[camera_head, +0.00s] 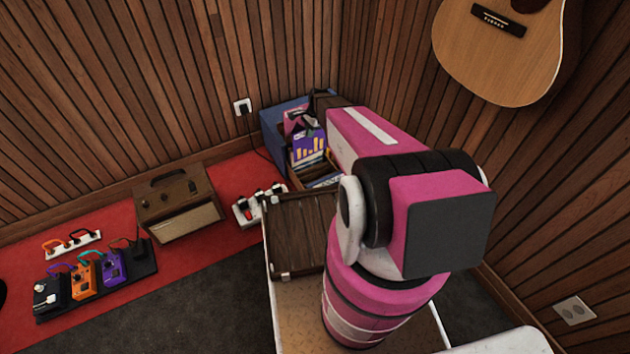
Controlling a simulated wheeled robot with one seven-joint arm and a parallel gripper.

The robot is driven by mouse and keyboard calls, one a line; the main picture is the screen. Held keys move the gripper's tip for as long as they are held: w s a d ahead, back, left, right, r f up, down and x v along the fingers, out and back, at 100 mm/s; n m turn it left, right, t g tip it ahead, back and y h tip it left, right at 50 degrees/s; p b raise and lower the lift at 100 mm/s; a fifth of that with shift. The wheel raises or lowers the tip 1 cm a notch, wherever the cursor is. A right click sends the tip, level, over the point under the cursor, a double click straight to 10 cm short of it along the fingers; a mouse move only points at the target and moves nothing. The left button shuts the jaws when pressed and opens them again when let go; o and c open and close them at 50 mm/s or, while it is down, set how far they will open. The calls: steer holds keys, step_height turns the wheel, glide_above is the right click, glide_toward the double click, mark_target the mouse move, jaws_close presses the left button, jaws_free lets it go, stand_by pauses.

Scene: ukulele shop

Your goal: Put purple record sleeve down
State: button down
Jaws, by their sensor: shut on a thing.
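The purple record sleeve (308,149), with yellow bar shapes on its front, is upright near the back corner. My gripper (303,133) is at the sleeve's top edge, small and partly dark in this view, and shut on it. A wooden crate (304,179) with other sleeves in it is just below the purple sleeve. I cannot tell whether the sleeve's lower edge touches the crate or its contents. My pink arm hides the right side of the crate.
A blue box (272,132) stands behind the crate. A brown amplifier (180,205), a white power strip (258,205) and a pedal board (97,280) are on the red carpet (110,222) to the left. An acoustic guitar (500,55) hangs on the right wall.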

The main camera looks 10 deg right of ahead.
mark_target(313, 141)
steer(key=shift+m, duration=0.4)
steer(key=f, duration=0.1)
steer(key=d+f, duration=0.1)
steer(key=f, duration=0.1)
steer(key=s+f, duration=0.1)
steer(key=f, duration=0.1)
steer(key=shift+s+d+f, duration=0.1)
steer(key=shift+d, duration=0.05)
step_height(313, 141, down, 10)
steer(key=shift+f, duration=0.5)
steer(key=c, duration=1.3)
jaws_free()
steer(key=v, duration=1.3)
steer(key=shift+s+r, duration=0.15)
steer(key=shift+s, duration=0.15)
steer(key=s+a+r+n+h, duration=0.1)
steer(key=s+r+n, duration=0.6)
steer(key=s+r, duration=0.4)
steer(key=s+a+r+n+t+h, duration=0.1)
steer(key=s+a+r+n+h, duration=0.1)
steer(key=s+r+n, duration=0.5)
steer(key=s+r, duration=0.4)
steer(key=r, duration=0.2)
steer(key=shift+a+r+n, duration=0.2)
steer(key=shift+a+n, duration=0.1)
